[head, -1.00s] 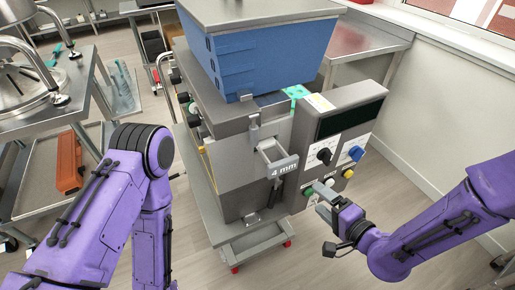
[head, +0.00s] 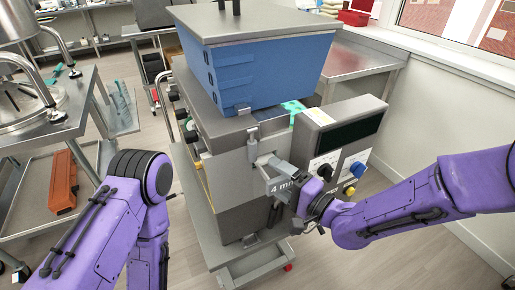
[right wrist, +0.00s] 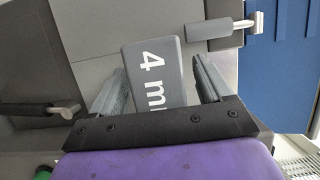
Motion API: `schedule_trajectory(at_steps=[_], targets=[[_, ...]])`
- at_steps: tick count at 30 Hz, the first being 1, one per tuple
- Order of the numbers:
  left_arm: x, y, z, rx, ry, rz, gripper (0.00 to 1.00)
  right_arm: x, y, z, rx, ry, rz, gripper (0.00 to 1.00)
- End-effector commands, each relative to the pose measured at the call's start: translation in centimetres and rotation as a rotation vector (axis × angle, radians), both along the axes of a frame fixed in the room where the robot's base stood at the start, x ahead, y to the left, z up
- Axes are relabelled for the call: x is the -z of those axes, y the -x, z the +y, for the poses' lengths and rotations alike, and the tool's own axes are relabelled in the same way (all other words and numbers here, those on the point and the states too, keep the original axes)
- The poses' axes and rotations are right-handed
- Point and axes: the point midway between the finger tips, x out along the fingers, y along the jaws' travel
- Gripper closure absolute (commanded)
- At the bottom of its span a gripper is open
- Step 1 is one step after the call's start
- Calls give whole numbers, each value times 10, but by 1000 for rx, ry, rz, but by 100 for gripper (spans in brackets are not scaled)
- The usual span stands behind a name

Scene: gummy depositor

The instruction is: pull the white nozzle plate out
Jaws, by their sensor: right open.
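The nozzle plate's end shows as a grey block marked "4 mm" in white (head: 280,186), on the front of the depositor (head: 228,160). Its body inside the machine is hidden, so I cannot tell whether it is white. In the right wrist view the block (right wrist: 150,70) lies between the two fingers of my right gripper (right wrist: 160,85), with a gap on each side. The gripper (head: 297,188) is open at the block in the head view. My left arm shows at the left, but its gripper is out of view.
The blue hopper (head: 265,70) sits on top of the depositor. The control box (head: 340,135) with knobs stands close to the right of the block. A metal table (head: 45,110) is at the left. A latch (right wrist: 225,28) shows above the block in the wrist view.

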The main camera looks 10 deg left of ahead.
Motion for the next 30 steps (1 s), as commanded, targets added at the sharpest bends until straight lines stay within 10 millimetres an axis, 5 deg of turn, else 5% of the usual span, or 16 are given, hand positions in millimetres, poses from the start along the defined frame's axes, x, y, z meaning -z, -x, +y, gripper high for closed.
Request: schedule_trajectory(at_steps=[7,14,30], targets=[[0,0,0,0,0,0,57,0,-1,1,1,0,0,21],[0,0,0,0,0,0,57,0,-1,0,1,0,0,93],[-3,0,0,0,0,0,57,1,15,-12,2,1,0,95]])
